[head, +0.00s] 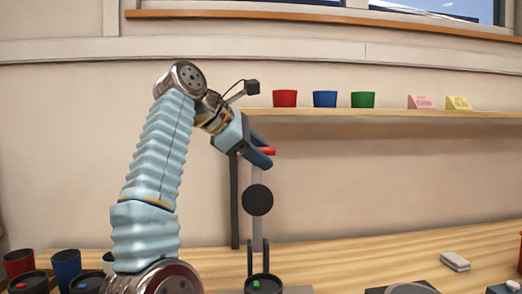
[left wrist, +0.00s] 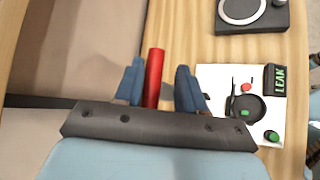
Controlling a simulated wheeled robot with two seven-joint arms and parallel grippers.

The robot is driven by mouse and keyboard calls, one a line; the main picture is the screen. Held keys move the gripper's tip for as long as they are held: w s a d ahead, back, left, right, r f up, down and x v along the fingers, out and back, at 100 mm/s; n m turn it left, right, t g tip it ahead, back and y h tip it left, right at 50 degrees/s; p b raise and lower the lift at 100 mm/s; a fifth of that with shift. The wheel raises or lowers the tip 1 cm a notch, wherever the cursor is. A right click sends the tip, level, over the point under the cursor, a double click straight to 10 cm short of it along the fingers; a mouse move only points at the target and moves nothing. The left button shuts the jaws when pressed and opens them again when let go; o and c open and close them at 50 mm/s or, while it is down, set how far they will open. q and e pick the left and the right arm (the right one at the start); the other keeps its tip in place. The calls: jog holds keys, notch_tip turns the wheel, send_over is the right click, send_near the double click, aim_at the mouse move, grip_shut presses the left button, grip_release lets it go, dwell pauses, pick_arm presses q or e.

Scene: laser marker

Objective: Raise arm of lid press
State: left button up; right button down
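The lid press shows in the head view as a dark upright post (head: 235,200), a grey bar with a black disc (head: 258,200) and a base with two black prongs (head: 258,262). Its red handle (head: 267,151) is high up at my left gripper (head: 262,153). In the left wrist view the red handle (left wrist: 153,78) lies between the two blue fingers of my left gripper (left wrist: 159,87). The left finger is close to the handle; a gap shows on the right side. Whether the left finger touches it I cannot tell. My right gripper is not in view.
A wall shelf (head: 400,115) with red, blue and green cups is behind the press. More cups (head: 66,265) stand at the lower left. A white panel marked LEAK (left wrist: 215,75) and a dark device (left wrist: 250,14) lie on the wooden table. A white block (head: 455,261) is at right.

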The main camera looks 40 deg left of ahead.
pick_arm(q)
jog(key=shift+o, duration=0.6)
jog(key=shift+w+a+f, duration=0.1)
jog(key=shift+a+f, duration=0.3)
jog(key=shift+f, duration=0.05)
jog(key=shift+d+r, duration=0.1)
jog(key=shift+r, duration=0.2)
jog(key=shift+r, duration=0.1)
